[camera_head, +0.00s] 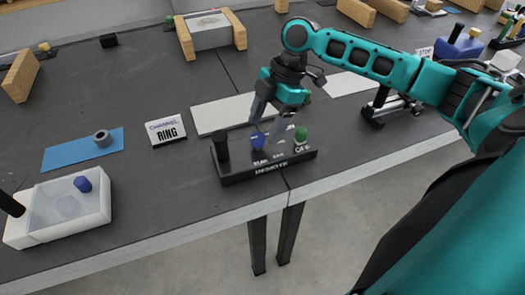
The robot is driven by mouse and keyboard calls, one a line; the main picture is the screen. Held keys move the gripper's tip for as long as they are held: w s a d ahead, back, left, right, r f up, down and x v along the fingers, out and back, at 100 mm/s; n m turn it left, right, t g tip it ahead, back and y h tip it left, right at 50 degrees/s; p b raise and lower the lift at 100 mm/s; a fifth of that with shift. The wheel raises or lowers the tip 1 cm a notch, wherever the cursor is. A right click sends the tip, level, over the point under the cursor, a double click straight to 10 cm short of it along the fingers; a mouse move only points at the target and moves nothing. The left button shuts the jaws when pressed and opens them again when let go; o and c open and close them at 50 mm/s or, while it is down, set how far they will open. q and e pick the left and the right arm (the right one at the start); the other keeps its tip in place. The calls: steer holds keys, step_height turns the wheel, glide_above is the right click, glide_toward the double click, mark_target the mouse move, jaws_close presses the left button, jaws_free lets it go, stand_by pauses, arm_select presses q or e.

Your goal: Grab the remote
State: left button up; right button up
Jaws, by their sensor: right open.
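The remote (240,172) is a black box near the table's front edge, marked REMOTE on its front. It carries a black upright stub at its left, a blue knob in the middle and a green knob at its right. My right gripper (270,138) hangs over the remote, pointing down, with its two fingers spread around the middle of the box's top. One fingertip is close to the blue knob; I cannot tell whether they touch. My left gripper is not in view.
A white box with a blue knob (83,184) stands at the left front. Wooden blocks (21,76) stand farther back.

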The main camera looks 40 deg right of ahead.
mark_target(260, 136)
steer(key=x, duration=0.4)
steer(key=shift+w+a, duration=0.1)
steer(key=shift+a, duration=0.05)
jaws_close()
stand_by(0.4)
